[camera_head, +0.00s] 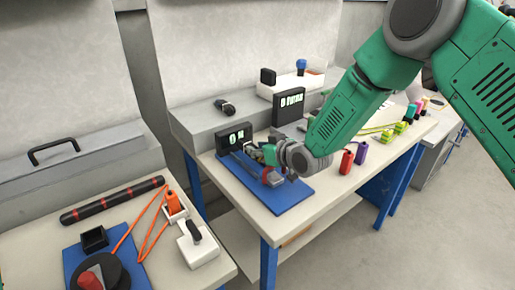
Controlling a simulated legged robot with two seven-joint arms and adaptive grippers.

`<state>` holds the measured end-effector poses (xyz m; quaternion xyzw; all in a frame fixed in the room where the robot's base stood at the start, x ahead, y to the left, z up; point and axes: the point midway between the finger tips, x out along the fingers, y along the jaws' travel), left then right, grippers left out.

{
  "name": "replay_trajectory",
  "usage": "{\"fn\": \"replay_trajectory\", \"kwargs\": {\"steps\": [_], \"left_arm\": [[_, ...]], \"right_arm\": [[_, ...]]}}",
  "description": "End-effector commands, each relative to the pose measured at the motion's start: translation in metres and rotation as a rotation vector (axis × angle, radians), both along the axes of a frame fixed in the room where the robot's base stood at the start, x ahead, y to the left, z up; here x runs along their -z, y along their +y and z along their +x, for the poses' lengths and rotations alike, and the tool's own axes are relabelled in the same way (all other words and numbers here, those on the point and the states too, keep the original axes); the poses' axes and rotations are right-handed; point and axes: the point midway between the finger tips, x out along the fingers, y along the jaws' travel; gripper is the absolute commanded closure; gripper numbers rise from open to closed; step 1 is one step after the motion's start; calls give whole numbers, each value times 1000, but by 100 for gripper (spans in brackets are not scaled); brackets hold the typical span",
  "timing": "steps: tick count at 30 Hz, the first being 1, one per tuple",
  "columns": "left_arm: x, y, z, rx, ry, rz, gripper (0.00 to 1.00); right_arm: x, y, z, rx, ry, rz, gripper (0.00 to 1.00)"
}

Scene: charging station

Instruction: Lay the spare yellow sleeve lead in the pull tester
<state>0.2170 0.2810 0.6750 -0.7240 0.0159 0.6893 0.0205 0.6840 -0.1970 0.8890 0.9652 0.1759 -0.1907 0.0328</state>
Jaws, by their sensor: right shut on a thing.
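The pull tester is a blue plate (277,200) with a black display (233,138) reading "0 N", on the middle bench. My right gripper (262,154) is over the back part of this plate, pointing left towards the display. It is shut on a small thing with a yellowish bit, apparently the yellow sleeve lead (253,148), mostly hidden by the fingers. I cannot tell whether the lead touches the tester. Other yellow-green leads (376,129) lie further right on the bench. My left gripper is out of view.
Red (346,162) and purple (361,153) cups stand right of the plate. A second display (289,103) stands behind. The left bench holds an orange cable (149,238), a black rod (112,201) and a white block (199,249). My green arm hides part of the bench.

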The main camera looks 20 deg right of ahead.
Motion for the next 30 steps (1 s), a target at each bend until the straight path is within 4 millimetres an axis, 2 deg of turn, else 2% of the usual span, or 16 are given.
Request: {"fn": "replay_trajectory", "kwargs": {"steps": [22, 23, 24, 25, 30], "left_arm": [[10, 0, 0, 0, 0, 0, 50], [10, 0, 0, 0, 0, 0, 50], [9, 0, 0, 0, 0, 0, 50], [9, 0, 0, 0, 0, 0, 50], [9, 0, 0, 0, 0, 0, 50]], "right_arm": [[14, 0, 0, 0, 0, 0, 100], [15, 0, 0, 0, 0, 0, 71], [14, 0, 0, 0, 0, 0, 57], [14, 0, 0, 0, 1, 0, 50], [15, 0, 0, -1, 3, 0, 50]]}}
